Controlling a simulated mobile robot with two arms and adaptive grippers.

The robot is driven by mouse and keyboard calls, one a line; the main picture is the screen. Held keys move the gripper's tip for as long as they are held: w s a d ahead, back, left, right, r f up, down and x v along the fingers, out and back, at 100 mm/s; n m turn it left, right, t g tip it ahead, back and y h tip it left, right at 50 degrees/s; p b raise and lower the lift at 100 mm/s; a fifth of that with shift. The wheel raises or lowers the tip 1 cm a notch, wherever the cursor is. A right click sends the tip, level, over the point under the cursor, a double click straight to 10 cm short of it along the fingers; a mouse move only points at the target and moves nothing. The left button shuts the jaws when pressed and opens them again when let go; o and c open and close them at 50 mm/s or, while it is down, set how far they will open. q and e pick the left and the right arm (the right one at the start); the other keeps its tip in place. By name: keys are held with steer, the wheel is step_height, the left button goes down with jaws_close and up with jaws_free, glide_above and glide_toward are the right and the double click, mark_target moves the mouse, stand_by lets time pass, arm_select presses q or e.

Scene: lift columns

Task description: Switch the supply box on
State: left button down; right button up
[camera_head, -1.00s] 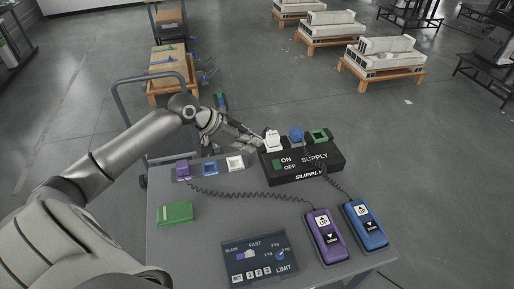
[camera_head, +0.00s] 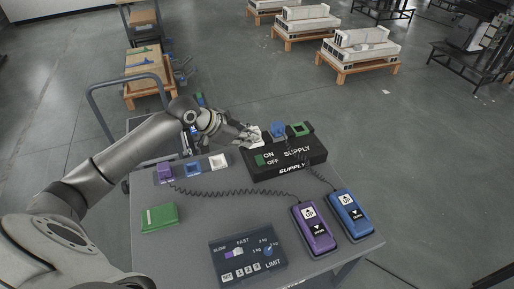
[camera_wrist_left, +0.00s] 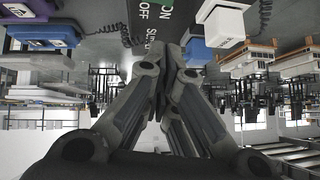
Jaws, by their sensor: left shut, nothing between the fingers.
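The black supply box (camera_head: 314,163) stands at the back right of the grey table, with ON and OFF lettering. A green switch (camera_head: 260,160) sits beside that lettering. White, blue and green plugs line the box's back edge; the white plug (camera_head: 256,139) is partly covered by my left gripper (camera_head: 250,136). My left gripper is shut and empty, at the box's back left corner; I cannot tell whether it touches the plug. In the left wrist view, the shut fingers (camera_wrist_left: 170,72) point toward the box (camera_wrist_left: 150,38), with a white block (camera_wrist_left: 222,22) to their right. My right gripper is not in view.
Purple and blue pendants (camera_head: 312,228) with coiled cords lie at the table's right. A dark limit panel (camera_head: 248,261) is at the front, a green block (camera_head: 159,217) at the left. Purple, blue and white sockets (camera_head: 193,167) line the back left.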

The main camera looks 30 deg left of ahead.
mark_target(257, 158)
arm_select(q)
steer(key=p+x, duration=0.1)
steer(key=x, duration=0.4)
step_height(257, 158, down, 3)
steer(key=shift+a+r+p, duration=0.2)
steer(key=shift+r+p, duration=0.05)
steer(key=shift+p, duration=0.05)
steer(key=shift+w+a+f, duration=0.1)
steer(key=shift+a+f, duration=0.05)
steer(key=shift+f, duration=0.5)
